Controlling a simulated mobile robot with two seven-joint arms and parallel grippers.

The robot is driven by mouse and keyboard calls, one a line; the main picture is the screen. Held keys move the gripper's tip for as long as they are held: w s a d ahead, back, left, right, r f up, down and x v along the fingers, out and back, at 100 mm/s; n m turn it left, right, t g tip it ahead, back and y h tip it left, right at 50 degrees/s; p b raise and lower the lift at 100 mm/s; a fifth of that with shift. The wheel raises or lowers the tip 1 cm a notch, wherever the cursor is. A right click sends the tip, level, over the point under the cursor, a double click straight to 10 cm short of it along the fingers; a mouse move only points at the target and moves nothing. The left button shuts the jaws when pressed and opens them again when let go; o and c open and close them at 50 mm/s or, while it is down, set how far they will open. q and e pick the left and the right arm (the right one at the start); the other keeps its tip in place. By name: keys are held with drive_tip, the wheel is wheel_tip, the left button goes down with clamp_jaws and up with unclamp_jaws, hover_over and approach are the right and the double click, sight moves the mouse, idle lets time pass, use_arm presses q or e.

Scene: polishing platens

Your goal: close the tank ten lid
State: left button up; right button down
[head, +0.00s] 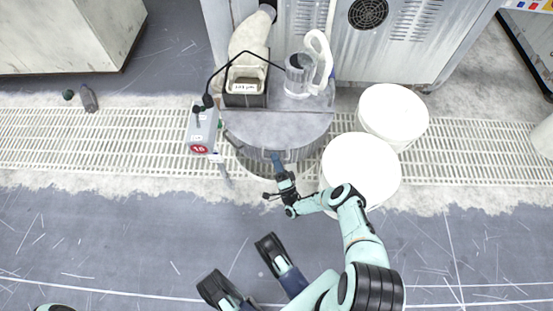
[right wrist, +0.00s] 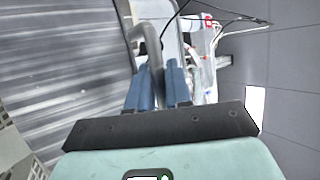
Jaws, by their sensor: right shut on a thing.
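The tank (head: 300,153) is a round grey metal vessel standing against the machine, with a red number 10 sign (head: 199,149) on a grey box at its left. Its lid (head: 275,127) is a flat grey metal half-round; I cannot tell how far it is open. My right gripper (head: 277,158) is at the tank's front rim. In the right wrist view its blue fingers (right wrist: 159,88) are shut on a bent grey metal handle (right wrist: 150,42). The fingertips and grip point are partly hidden in the head view.
Two white buckets (head: 362,168) (head: 395,112) stand right of the tank, the nearer one close to my right arm. A clear jug (head: 299,76) and a dark labelled container (head: 246,88) stand behind the lid. The floor to the left is mostly clear.

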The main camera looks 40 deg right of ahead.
drive_tip(key=shift+d+f+h, duration=0.1)
drive_tip(key=shift+d+h, duration=0.05)
drive_tip(key=shift+h, duration=0.15)
drive_tip(key=c, duration=1.1)
unclamp_jaws()
use_arm(q)
drive_tip(key=shift+w+r+p, duration=0.25)
drive_tip(key=shift+w+p, duration=0.05)
drive_tip(key=shift+w, duration=0.25)
use_arm(e)
drive_tip(key=v, duration=1.3)
drive_tip(key=shift+s, duration=0.2)
